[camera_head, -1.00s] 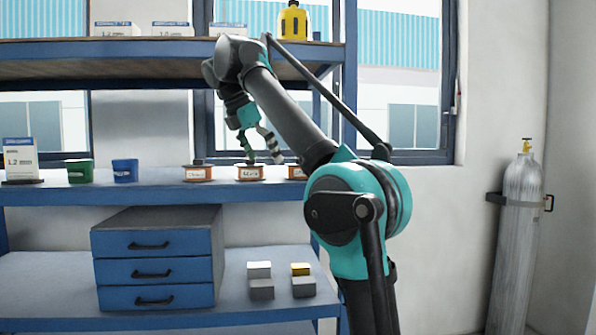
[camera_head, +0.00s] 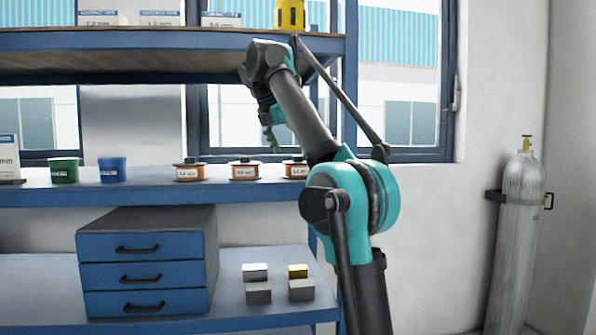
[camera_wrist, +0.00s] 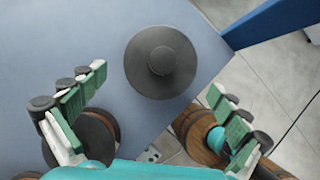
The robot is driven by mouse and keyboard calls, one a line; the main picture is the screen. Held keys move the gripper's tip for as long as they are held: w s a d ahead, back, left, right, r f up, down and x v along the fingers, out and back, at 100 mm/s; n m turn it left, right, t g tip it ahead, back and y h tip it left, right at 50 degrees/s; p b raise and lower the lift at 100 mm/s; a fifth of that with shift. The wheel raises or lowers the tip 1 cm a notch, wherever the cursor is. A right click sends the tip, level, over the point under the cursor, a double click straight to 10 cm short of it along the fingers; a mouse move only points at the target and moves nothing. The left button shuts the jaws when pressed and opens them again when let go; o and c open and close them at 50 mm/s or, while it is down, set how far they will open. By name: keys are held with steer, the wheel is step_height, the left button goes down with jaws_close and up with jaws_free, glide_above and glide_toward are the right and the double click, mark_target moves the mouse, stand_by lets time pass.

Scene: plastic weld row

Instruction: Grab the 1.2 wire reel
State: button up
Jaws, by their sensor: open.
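Three wire reels with dark flanges and orange-and-white labels stand in a row on the blue middle shelf in the head view: a left reel (camera_head: 189,170), a middle reel (camera_head: 244,170) and a right reel (camera_head: 296,168). Their label numbers are too small to read surely. The right one is partly hidden by my arm. My gripper (camera_wrist: 156,80) is open and empty, pointing down. In the wrist view a round dark reel top (camera_wrist: 162,62) with a central hub lies below, between and slightly beyond the fingertips; it appears to be the right reel.
A green cup (camera_head: 64,171), a blue cup (camera_head: 112,170) and a white box (camera_head: 9,160) stand left on the same shelf. The upper shelf (camera_head: 150,40) and a blue post (camera_head: 350,60) are close to my arm. A gas cylinder (camera_head: 520,230) stands at the right wall.

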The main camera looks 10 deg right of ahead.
mark_target(297, 162)
steer(key=shift+w+d+f, duration=0.15)
steer(key=shift+w+d, duration=0.05)
steer(key=shift+d, duration=0.1)
steer(key=shift+x, duration=2.35)
steer(key=shift+a, duration=0.1)
steer(key=c, duration=1.8)
steer(key=shift+o, duration=0.2)
